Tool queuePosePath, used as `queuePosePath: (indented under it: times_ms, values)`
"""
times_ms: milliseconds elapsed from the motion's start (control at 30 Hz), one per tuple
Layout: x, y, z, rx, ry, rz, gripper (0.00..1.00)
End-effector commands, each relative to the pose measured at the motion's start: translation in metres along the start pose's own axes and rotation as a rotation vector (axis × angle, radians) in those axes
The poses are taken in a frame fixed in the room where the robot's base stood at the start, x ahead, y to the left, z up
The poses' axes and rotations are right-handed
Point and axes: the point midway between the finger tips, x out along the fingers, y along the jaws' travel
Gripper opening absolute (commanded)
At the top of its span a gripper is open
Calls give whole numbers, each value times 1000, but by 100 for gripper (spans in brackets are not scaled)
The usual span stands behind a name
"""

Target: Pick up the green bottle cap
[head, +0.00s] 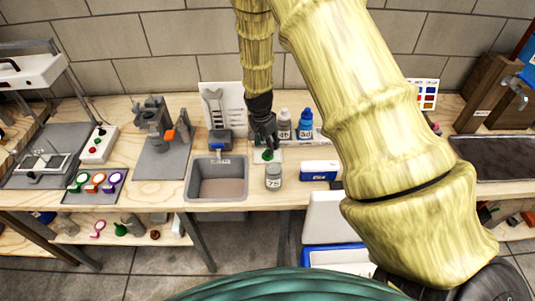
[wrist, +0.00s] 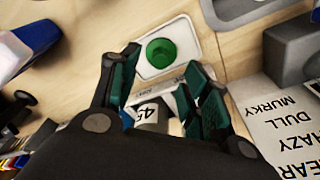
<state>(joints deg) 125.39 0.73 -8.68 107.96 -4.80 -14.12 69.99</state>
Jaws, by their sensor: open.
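The green bottle cap (head: 267,156) lies on a small white plate on the workbench, just below my gripper (head: 265,143) in the head view. In the wrist view the green cap (wrist: 160,52) shows whole, round and with a recessed middle, on the white plate (wrist: 148,71). My gripper (wrist: 163,62) is open, with its two dark green-padded fingers apart. In that view the cap appears beyond and between the fingertips, with nothing held. The exact gap in height is hard to tell.
A grey bottle labelled 75 (head: 273,183) stands in front of the cap. A grey basin (head: 216,193) is to the left. A grey bottle (head: 284,130) and a blue bottle (head: 305,128) stand behind to the right. A blue-and-white box (head: 319,171) lies right.

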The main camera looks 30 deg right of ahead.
Motion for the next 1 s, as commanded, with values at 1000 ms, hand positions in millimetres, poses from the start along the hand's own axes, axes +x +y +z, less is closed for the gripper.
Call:
queuePosePath:
  times_ms: [1000]
  values:
    - [48,0,2,0,-1,0,27]
